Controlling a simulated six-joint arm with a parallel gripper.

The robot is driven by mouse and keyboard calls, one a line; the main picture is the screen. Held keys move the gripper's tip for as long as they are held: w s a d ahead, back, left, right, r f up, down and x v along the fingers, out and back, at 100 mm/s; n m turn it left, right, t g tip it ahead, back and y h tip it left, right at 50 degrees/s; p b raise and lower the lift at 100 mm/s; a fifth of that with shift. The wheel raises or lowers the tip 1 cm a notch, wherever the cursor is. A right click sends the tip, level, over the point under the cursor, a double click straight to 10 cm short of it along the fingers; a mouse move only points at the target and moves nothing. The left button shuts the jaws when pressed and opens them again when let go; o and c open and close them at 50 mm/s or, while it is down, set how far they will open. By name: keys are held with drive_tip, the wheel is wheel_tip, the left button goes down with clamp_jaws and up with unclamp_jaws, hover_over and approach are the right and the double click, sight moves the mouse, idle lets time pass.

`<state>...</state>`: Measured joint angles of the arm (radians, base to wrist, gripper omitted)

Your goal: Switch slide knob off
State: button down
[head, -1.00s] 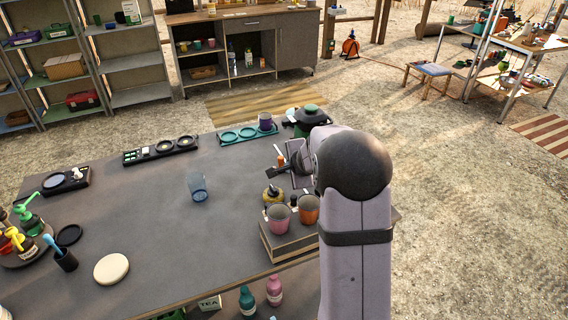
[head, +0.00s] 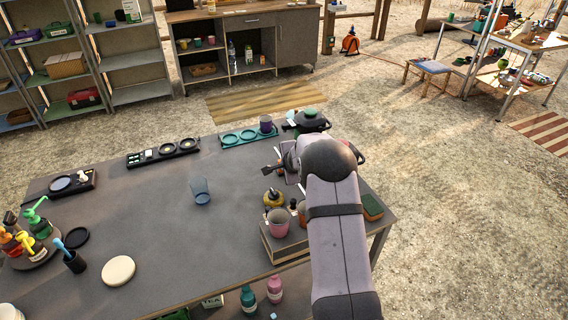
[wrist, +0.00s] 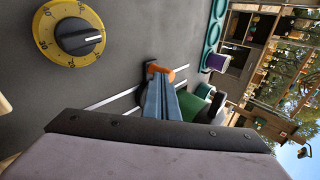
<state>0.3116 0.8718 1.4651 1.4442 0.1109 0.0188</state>
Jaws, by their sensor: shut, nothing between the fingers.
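An orange block (wrist: 160,70), which looks like the slide knob, shows in the wrist view at the ends of my fingers. It lies near thin white lines on a dark surface; whether the fingers touch it is unclear. My gripper (head: 266,171) is over the right part of the table in the head view, fingers pointing left. It is shut and empty; its fingers also show in the wrist view (wrist: 159,84). The knob cannot be made out in the head view, where my gripper and arm cover that area, so its setting cannot be told.
A pink cup (head: 279,222) and another cup, mostly behind my arm, stand in front. A dark pot (head: 311,121) and a teal tray (head: 240,138) are behind.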

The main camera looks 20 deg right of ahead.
sight(279, 160)
idle(0.3)
drive_tip(key=p, duration=0.1)
drive_tip(key=w+p, duration=0.1)
drive_tip(key=p, duration=0.1)
drive_tip(key=shift+w+r, duration=0.3)
drive_tip(key=shift+r, duration=0.1)
drive_tip(key=w+p, duration=0.1)
drive_tip(key=p, duration=0.2)
drive_tip(key=shift+w+f, duration=0.15)
drive_tip(key=shift+w, duration=0.25)
drive_tip(key=shift+w+f+p, duration=0.25)
drive_tip(key=shift+p, duration=0.2)
drive_tip(key=shift+s+f+b, duration=0.15)
drive_tip(key=shift+s+b, duration=0.05)
drive_tip(key=shift+b, duration=0.5)
